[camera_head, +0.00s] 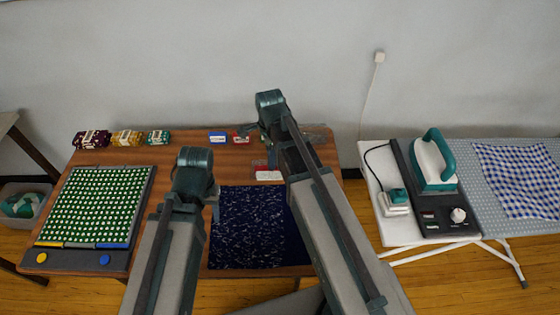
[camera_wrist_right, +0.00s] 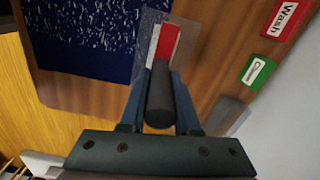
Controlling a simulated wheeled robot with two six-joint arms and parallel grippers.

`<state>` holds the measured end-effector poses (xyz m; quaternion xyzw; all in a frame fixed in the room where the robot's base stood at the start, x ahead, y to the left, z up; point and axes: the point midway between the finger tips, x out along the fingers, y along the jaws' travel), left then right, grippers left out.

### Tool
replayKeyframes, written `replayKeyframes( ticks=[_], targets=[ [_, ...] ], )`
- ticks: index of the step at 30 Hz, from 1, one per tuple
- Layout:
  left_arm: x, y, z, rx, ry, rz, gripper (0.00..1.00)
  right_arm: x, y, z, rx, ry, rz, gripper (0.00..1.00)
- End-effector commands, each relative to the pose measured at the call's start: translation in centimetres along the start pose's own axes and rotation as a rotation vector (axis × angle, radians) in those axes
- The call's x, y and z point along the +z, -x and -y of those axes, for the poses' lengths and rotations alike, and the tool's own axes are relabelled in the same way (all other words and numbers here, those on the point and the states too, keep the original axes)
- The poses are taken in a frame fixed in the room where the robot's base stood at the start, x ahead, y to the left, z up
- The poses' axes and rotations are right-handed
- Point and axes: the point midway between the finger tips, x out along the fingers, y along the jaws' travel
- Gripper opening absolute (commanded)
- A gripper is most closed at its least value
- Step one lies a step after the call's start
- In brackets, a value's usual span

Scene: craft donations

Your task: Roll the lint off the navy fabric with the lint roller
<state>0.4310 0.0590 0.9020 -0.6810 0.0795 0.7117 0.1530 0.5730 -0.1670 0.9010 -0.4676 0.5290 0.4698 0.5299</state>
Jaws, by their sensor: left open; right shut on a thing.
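The navy fabric (camera_head: 247,226) lies flat at the front middle of the brown table. White lint specks cover its left and middle; a strip along its right side looks plain. It also shows at the upper left of the right wrist view (camera_wrist_right: 85,35). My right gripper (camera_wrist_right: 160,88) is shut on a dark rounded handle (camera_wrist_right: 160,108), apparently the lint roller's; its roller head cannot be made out. In the head view my right gripper (camera_head: 271,112) is beyond the fabric, toward the table's back. My left gripper (camera_head: 194,178) is open near the fabric's left side, its fingertips mostly hidden.
A red-and-white card (camera_head: 268,175) lies behind the fabric. A green dotted board (camera_head: 95,205) lies at left. Several small fabric bundles (camera_head: 127,137) and a blue label (camera_head: 217,137) line the back. An iron (camera_head: 434,160) stands on a separate board at right.

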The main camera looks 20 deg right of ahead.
Motion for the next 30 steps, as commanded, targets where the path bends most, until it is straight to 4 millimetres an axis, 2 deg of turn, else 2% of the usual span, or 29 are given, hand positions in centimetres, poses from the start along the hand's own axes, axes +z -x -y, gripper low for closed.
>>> replayKeyframes(
  ticks=[8, 19, 30],
  targets=[
    [0.0, -0.4, 0.0, 0.000, 0.000, 0.000, 0.50, 0.2, -0.4, 0.1, 0.000, -0.002, 0.000, 0.00],
    [-0.2, -3.8, -0.4, 0.000, 0.000, 0.000, 0.50, 0.1, -3.8, 0.1, 0.000, -0.001, 0.000, 0.00],
    [-0.2, -3.8, -0.4, 0.000, 0.000, 0.000, 0.50, 0.1, -3.8, 0.1, 0.000, -0.001, 0.000, 0.00]
  ],
)
